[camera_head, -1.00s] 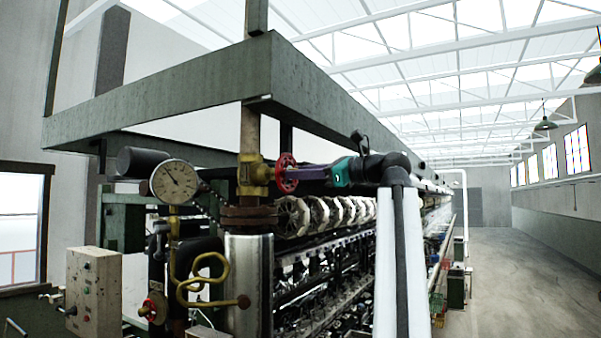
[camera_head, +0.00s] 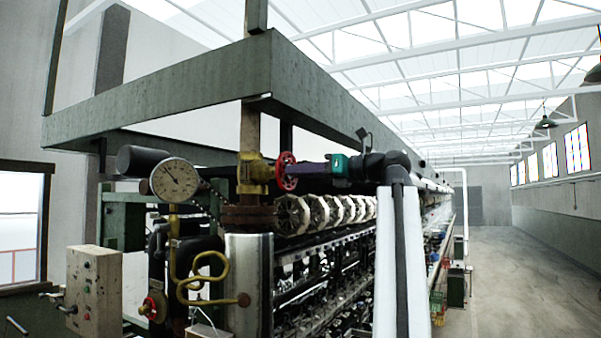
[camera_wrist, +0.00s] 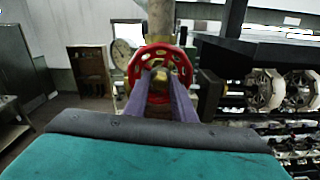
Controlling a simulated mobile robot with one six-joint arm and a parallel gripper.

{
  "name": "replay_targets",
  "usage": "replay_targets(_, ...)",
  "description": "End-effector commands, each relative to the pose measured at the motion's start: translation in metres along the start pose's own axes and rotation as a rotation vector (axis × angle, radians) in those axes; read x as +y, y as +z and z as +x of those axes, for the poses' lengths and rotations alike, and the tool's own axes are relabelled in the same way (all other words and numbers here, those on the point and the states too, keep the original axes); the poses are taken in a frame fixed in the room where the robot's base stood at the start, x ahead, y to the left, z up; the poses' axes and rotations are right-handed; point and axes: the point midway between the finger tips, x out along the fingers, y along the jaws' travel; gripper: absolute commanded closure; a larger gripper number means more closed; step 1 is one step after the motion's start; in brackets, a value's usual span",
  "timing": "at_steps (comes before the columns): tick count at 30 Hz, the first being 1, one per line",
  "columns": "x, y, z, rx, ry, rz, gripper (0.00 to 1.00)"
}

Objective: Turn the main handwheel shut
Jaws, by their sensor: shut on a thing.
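The main handwheel (camera_head: 287,172) is a red spoked wheel on a yellow brass valve (camera_head: 254,173) on the vertical pipe. My gripper (camera_head: 300,173) reaches it from the right, with its purple fingers at the wheel. In the wrist view the red handwheel (camera_wrist: 160,53) faces the camera. The two purple fingers of my gripper (camera_wrist: 160,92) converge on its lower middle, and it is shut on the wheel. The fingertips' exact contact is partly hidden by the rim.
A pressure gauge (camera_head: 175,181) and a curled yellow tube (camera_head: 203,278) stand left of the pipe. A smaller red wheel (camera_head: 154,306) sits lower left, near a control box (camera_head: 94,290). A green beam (camera_head: 170,95) runs overhead. The aisle floor (camera_head: 520,270) is clear.

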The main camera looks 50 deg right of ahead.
Motion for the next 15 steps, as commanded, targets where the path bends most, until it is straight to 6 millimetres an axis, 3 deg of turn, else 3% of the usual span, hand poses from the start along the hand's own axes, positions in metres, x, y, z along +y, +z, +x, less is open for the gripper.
replay_targets(3, 0.0002, 0.0004, 0.0001, -0.001, 0.000, -0.001, 0.66)
replay_targets(15, -0.0001, 0.0002, -0.0067, 0.000, -0.001, -0.002, 0.66)
